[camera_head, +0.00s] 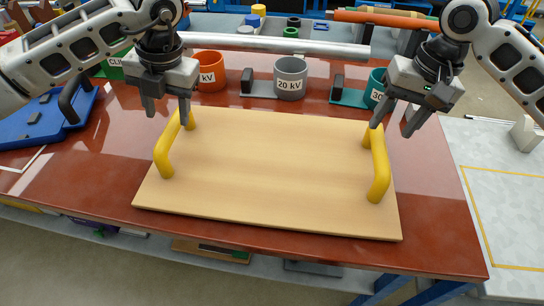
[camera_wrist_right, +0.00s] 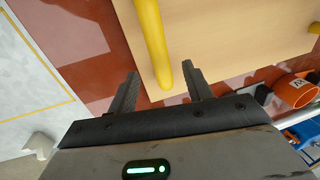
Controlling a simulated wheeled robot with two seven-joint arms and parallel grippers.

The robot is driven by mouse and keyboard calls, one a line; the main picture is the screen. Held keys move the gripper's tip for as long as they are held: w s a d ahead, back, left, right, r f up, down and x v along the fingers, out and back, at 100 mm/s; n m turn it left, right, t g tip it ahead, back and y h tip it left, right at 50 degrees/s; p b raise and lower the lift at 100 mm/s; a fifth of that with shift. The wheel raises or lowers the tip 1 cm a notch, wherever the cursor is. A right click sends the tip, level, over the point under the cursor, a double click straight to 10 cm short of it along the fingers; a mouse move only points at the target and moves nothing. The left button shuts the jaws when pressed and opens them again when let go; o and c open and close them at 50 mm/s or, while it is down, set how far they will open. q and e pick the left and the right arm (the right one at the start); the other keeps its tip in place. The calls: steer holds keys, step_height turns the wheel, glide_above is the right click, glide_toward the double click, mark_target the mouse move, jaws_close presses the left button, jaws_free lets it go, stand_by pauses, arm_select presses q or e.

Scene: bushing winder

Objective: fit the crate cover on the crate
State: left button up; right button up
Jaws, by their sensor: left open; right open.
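The crate cover (camera_head: 270,165) is a flat light-wood board with a yellow handle near each short end. It lies on the red-brown table, and no crate shows under it. My left gripper (camera_head: 168,108) is open above the far end of the left handle (camera_head: 166,152). My right gripper (camera_head: 395,128) is open above the far end of the right handle (camera_head: 378,170). In the right wrist view the right handle (camera_wrist_right: 152,40) runs up from between the open fingers (camera_wrist_right: 160,85). Neither gripper visibly holds anything.
Behind the cover stand an orange cup (camera_head: 209,72), a grey cup (camera_head: 290,78) marked 20 kV and a teal cup (camera_head: 375,88). A blue board (camera_head: 35,125) with a dark handle lies at the left. A pale table (camera_head: 510,200) is at the right. The table's front strip is clear.

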mark_target(171, 139)
arm_select(q)
steer(key=f, duration=0.3)
steer(key=a+f, duration=0.1)
steer(key=f, duration=0.4)
steer(key=shift+w+a+f, duration=0.1)
steer(key=shift+a+f, duration=0.2)
steer(key=shift+a, duration=0.05)
arm_select(e)
steer(key=f, duration=0.3)
steer(key=a+f, duration=0.1)
steer(key=f, duration=0.4)
steer(key=shift+w+a+f, duration=0.1)
steer(key=shift+a+f, duration=0.25)
arm_select(q)
jaws_close()
arm_select(e)
jaws_close()
arm_select(q)
steer(key=shift+r, duration=0.1)
arm_select(e)
steer(key=shift+r, duration=0.15)
